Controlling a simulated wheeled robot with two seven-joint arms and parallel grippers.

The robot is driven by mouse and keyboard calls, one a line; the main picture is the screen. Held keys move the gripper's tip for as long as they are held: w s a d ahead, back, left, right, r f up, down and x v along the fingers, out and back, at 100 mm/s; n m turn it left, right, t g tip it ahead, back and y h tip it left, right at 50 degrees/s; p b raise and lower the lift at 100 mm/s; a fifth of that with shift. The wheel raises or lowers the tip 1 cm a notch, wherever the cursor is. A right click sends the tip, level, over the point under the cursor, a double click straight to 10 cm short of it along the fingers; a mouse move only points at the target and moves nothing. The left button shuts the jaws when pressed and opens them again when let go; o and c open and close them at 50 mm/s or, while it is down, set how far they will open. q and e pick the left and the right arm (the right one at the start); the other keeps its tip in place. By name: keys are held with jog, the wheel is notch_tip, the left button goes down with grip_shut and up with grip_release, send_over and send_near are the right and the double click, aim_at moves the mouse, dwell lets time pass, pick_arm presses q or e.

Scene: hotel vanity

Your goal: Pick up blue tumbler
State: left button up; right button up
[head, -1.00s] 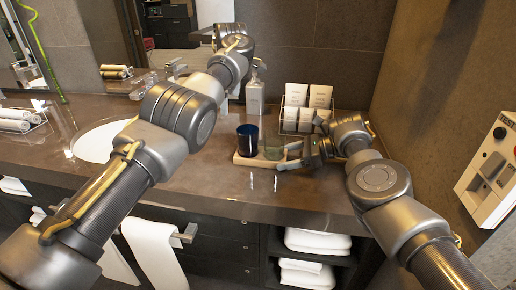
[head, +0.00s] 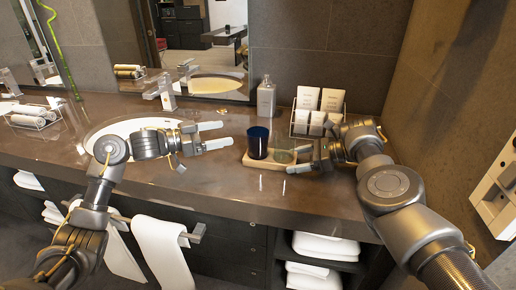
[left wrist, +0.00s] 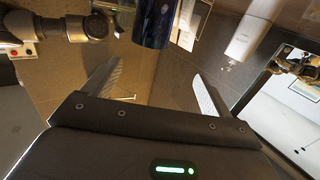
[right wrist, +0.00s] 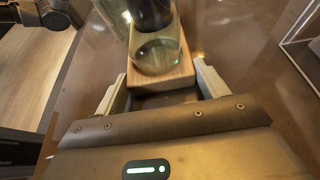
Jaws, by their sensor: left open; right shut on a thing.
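The dark blue tumbler (head: 258,141) stands upright on a small wooden tray (head: 252,161) on the counter, beside a greenish clear glass (head: 283,151). My left gripper (head: 226,134) is open and empty just left of the tumbler, fingers pointing at it. In the left wrist view the tumbler (left wrist: 153,22) shows beyond the fingertips, between them and apart from them. My right gripper (head: 293,159) is at the tray's right end. In the right wrist view its fingers straddle the tray end (right wrist: 178,83), shut on it, with the clear glass (right wrist: 160,52) just ahead.
A soap dispenser (head: 266,98) and a rack with white packets (head: 318,109) stand behind the tray. The sink (head: 130,128) lies left, beneath my left arm. The counter in front of the tray is clear. A wall rises at the right.

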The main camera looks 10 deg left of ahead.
pick_arm(q)
jog(key=s, duration=0.1)
send_near(267, 131)
jog(key=w+d, duration=0.1)
jog(key=w, duration=0.1)
jog(key=shift+g, duration=0.3)
jog(key=shift+s+d+x, duration=0.1)
jog(key=shift+s+x, duration=0.05)
jog(key=shift+x, duration=0.7)
jog(key=shift+s+d+x, duration=0.1)
jog(key=shift+x, duration=0.75)
jog(key=shift+s+d+x, duration=0.1)
jog(key=shift+s+x, duration=0.05)
jog(key=shift+x, duration=0.7)
jog(key=c, duration=1.4)
jog(key=shift+r, duration=0.1)
jog(key=shift+c, duration=0.2)
pick_arm(e)
jog(key=o, duration=1.1)
pick_arm(q)
notch_tip(267, 131, up, 10)
